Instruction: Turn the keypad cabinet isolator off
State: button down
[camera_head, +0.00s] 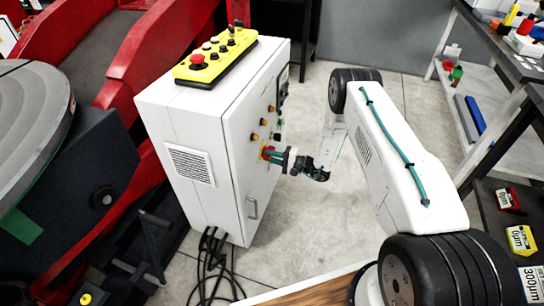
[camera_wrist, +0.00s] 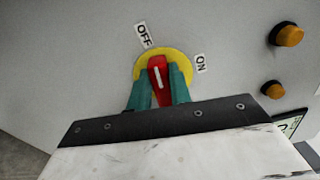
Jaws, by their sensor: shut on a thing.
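The white keypad cabinet (camera_head: 205,120) stands left of centre in the head view. Its isolator has a red handle (camera_wrist: 157,74) on a round yellow plate (camera_wrist: 180,56). In the wrist view the OFF label (camera_wrist: 144,35) is at the plate's upper left and the ON label (camera_wrist: 200,63) at its right. The handle's white line runs nearly upright, leaning slightly left, between the labels and nearer OFF. My gripper (camera_wrist: 158,90) is shut on the handle, one teal finger on each side. In the head view my gripper (camera_head: 277,156) reaches the cabinet face from the right.
Amber buttons (camera_wrist: 288,34) sit right of the isolator. A yellow control box (camera_head: 216,55) lies on the cabinet top. Black cables (camera_head: 210,255) hang below it. A red and grey machine (camera_head: 60,150) stands at the left, workbench shelves at the right. Floor behind my arm is clear.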

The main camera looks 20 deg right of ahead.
jog(key=shift+s+f+n, duration=0.1)
jog(key=shift+f+n, duration=0.1)
jog(key=shift+n, duration=0.6)
jog(key=c, duration=1.3)
grip_release()
jog(key=v, duration=0.7)
jog(key=shift+s+d, duration=0.25)
jog(key=shift+d, duration=0.05)
